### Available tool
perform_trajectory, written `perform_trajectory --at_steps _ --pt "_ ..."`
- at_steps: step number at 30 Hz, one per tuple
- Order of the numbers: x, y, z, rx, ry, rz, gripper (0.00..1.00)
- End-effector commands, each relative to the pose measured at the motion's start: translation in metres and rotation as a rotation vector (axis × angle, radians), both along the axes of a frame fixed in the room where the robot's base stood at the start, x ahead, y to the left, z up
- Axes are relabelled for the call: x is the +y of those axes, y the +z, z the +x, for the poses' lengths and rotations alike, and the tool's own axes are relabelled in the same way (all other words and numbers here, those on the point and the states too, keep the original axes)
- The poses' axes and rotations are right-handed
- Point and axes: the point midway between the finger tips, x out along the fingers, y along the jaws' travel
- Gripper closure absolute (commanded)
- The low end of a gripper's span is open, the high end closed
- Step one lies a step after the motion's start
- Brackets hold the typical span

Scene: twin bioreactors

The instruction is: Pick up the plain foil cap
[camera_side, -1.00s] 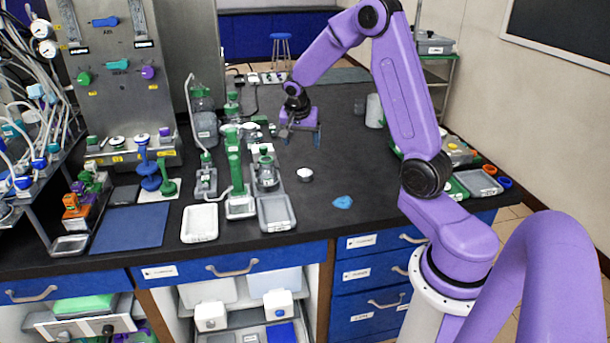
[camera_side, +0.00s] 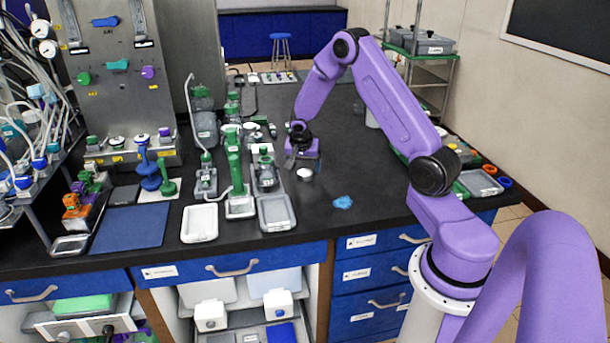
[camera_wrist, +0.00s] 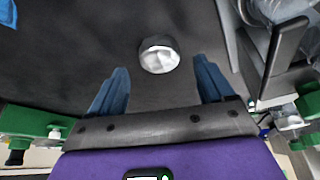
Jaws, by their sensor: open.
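The plain foil cap (camera_side: 305,174) is a small, round, silvery-white piece on the black bench top. It also shows in the wrist view (camera_wrist: 159,56), just beyond my fingertips and roughly midway between their lines. My gripper (camera_side: 304,166) is open and low over the bench, close to the cap on its far side in the side view. In the wrist view its two blue fingers (camera_wrist: 160,78) are spread wide with nothing between them. I cannot tell from these frames how high the fingertips are above the bench.
A crumpled blue piece (camera_side: 343,202) lies on the bench right of the cap. Green-and-grey bioreactor units (camera_side: 235,170) and a grey tray (camera_side: 276,213) stand to the left. In the wrist view, grey equipment (camera_wrist: 285,50) is close on the right.

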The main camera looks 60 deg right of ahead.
Motion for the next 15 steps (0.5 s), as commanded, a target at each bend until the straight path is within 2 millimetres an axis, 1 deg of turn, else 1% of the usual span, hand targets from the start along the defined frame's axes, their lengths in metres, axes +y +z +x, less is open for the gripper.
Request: perform_trajectory --at_steps 1,6,15 --pt "-0.002 -0.008 0.0 0.004 0.0 0.001 0.19" --pt "-0.008 -0.023 0.003 0.002 0.001 0.0 0.19" --pt "-0.01 -0.026 0.004 -0.001 0.0 -0.001 0.19"
